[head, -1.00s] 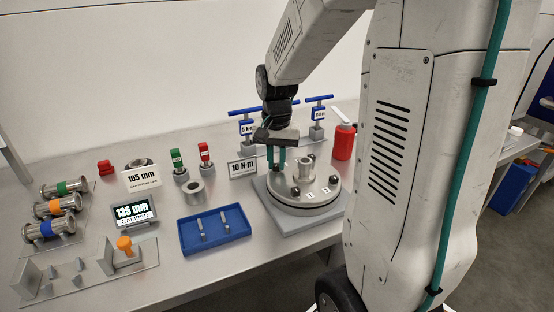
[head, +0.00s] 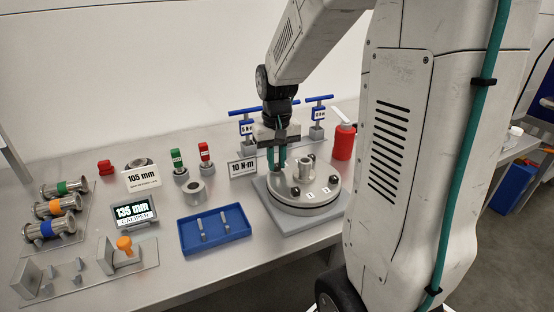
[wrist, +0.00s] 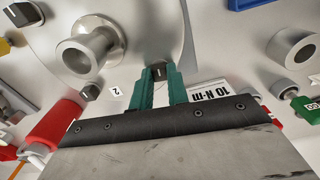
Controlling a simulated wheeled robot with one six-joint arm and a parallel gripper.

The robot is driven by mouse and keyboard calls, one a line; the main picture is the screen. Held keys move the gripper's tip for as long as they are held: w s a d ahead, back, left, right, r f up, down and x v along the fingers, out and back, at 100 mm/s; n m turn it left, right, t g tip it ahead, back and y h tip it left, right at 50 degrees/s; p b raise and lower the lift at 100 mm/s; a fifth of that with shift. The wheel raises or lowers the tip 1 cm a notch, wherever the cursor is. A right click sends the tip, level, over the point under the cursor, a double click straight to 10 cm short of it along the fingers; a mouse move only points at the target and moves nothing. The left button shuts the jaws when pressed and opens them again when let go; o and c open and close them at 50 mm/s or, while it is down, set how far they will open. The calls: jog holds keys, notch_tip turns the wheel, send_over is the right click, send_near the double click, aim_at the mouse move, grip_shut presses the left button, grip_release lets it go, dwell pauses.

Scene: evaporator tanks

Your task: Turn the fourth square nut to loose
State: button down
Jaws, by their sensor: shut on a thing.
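The round steel lid (head: 318,200) sits on a grey square plate (head: 290,224) and has a short pipe stub (head: 307,172) at its middle. Dark square nuts stand around its rim, one at the front (head: 296,191) and one at the right (head: 333,180). My gripper (head: 277,166) points down at the lid's back-left rim. In the wrist view its green fingers (wrist: 161,76) are shut on a dark square nut (wrist: 159,71), largely hidden between them. I cannot read which number belongs to this nut. Another nut (wrist: 91,92) shows beside the pipe stub (wrist: 88,52).
A "10 N-m" sign (head: 242,168) stands just left of my gripper. Blue-handled tools (head: 247,127) stand behind, and a red bottle (head: 344,140) stands right of them. A blue tray (head: 214,232) lies at front left. A steel ring (head: 195,191) stands behind the tray.

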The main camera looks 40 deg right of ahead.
aim_at(277, 164)
jog(key=shift+n, duration=0.7)
jog(key=c, duration=1.4)
grip_release()
jog(key=shift+o, duration=0.2)
notch_tip(277, 164, up, 8)
jog(key=shift+f, duration=0.15)
